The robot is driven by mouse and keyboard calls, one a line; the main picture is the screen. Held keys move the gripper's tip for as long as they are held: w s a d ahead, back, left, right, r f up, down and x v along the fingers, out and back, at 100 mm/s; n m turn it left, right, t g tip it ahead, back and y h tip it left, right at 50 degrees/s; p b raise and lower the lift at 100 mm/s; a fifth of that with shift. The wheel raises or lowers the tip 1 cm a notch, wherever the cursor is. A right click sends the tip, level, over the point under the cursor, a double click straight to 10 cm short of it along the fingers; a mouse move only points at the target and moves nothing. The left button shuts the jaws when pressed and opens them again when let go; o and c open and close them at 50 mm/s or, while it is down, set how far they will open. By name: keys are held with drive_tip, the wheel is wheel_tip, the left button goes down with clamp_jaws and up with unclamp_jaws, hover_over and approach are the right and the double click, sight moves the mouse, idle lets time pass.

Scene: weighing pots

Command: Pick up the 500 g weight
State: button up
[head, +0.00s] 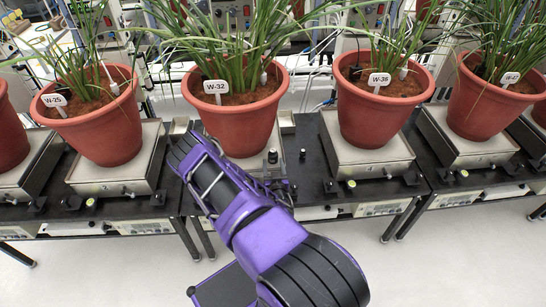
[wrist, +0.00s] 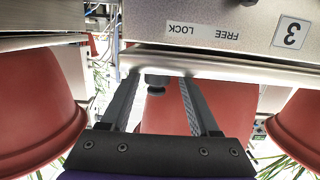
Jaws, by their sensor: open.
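A small dark weight with a knob (head: 272,156) stands near the front edge of the balance under pot W-32 (head: 240,118). I take it for the 500 g weight; no marking on it is readable. In the wrist view, which is upside down, the weight (wrist: 156,83) shows between the fingertips of my gripper (wrist: 160,76), with a gap on each side. My gripper is open and holds nothing. In the head view it is low in front of the balance, partly hidden by my own arm.
Pot W-25 (head: 100,115) stands on a balance to the left and pot W-36 (head: 378,105) on one to the right (head: 365,158). The balance edge (wrist: 240,68) with its FREE LOCK label (wrist: 197,31) is close to my fingers. Leaves overhang the pots. The floor (head: 430,265) in front is clear.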

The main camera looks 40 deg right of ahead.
sight(273, 160)
drive_tip(key=x, duration=0.4)
drive_tip(key=shift+w+d, duration=0.1)
drive_tip(key=shift+d, duration=0.15)
drive_tip(key=shift+c, duration=0.4)
clamp_jaws()
